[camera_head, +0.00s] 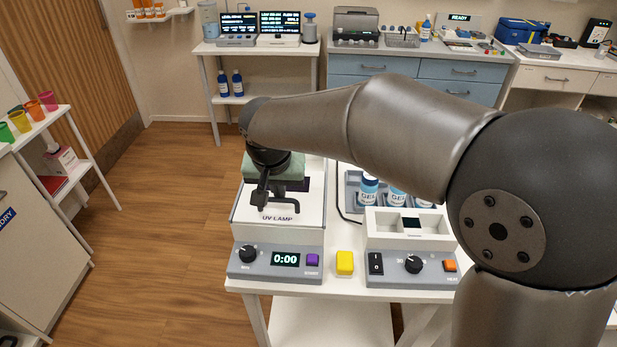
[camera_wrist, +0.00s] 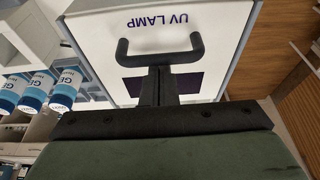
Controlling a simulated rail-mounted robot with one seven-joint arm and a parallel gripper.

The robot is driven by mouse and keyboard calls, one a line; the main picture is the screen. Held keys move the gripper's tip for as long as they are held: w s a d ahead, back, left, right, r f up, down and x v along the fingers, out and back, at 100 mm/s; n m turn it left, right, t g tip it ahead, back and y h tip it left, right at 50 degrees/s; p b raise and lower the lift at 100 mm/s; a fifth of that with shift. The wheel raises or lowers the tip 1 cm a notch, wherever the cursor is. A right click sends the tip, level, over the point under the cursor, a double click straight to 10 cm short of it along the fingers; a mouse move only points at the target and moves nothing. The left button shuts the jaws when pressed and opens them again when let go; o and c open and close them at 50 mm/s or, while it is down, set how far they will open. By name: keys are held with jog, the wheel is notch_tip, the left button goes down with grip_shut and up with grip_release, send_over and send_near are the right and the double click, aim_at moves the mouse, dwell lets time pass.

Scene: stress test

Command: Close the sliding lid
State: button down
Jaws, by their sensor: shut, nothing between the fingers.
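The UV lamp box (camera_head: 278,237) stands on the white cart with its control panel facing me. Its white sliding lid (camera_head: 305,218) is marked "UV LAMP" and carries a black U-shaped handle (camera_head: 284,203). The lid also fills the top of the wrist view (camera_wrist: 215,45), with the handle (camera_wrist: 188,53) across it. A dark purple patch shows beside the handle in the wrist view; part of it is hidden by my fingers. My gripper (camera_head: 262,200) is shut and empty, fingertips (camera_wrist: 159,75) right at the handle's bar. I cannot tell whether they touch it.
A yellow button (camera_head: 345,262) and a second grey device (camera_head: 408,240) with a knob stand to the right of the lamp. Blue-labelled gel bottles (camera_head: 368,188) stand in a tray behind that device. My arm hides part of the cart. The floor left of the cart is clear.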

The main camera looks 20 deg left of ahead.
jog(key=shift+s, duration=0.4)
jog(key=shift+s+f, duration=0.1)
jog(key=shift+s, duration=0.05)
